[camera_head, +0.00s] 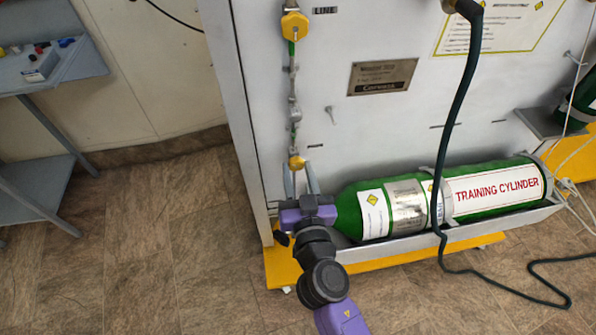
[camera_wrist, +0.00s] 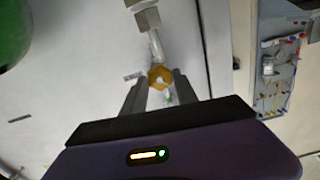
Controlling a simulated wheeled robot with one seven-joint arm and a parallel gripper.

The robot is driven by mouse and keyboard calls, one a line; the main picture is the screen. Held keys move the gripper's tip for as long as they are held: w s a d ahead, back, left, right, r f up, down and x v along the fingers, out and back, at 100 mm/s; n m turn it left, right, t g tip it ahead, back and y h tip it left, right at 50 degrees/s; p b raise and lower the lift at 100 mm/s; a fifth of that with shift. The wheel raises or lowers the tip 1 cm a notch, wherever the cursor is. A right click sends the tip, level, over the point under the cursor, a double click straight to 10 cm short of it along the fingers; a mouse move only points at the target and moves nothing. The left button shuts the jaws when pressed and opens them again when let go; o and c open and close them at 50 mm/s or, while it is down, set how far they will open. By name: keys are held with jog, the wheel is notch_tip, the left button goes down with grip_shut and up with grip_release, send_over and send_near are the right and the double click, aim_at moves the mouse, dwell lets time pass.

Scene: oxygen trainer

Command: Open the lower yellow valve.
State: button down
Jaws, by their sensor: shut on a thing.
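The lower yellow valve (camera_head: 296,162) is a small yellow knob low on the left of the grey panel, on a thin vertical pipe. It also shows in the wrist view (camera_wrist: 160,77), between the fingertips. My gripper (camera_head: 300,180) reaches up to it from below, in front of the panel. In the wrist view my gripper (camera_wrist: 160,90) has one finger on each side of the knob and is shut on it. The upper yellow valve (camera_head: 294,25) sits higher on the same pipe.
A green training cylinder (camera_head: 490,190) lies in a tray just right of my gripper. A dark hose (camera_head: 462,100) hangs in front of it and trails onto the floor. A blue-grey bench (camera_head: 50,70) stands at the left, with clear floor between.

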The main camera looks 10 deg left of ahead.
jog(key=n, duration=0.3)
jog(key=shift+n+b, duration=0.35)
jog(key=shift+n, duration=1.85)
jog(key=c, duration=0.9)
grip_release()
jog(key=shift+c, duration=0.2)
jog(key=shift+s, duration=0.15)
jog(key=b+v, duration=0.1)
jog(key=v, duration=0.6)
jog(key=shift+s, duration=0.3)
jog(key=shift+d, duration=0.1)
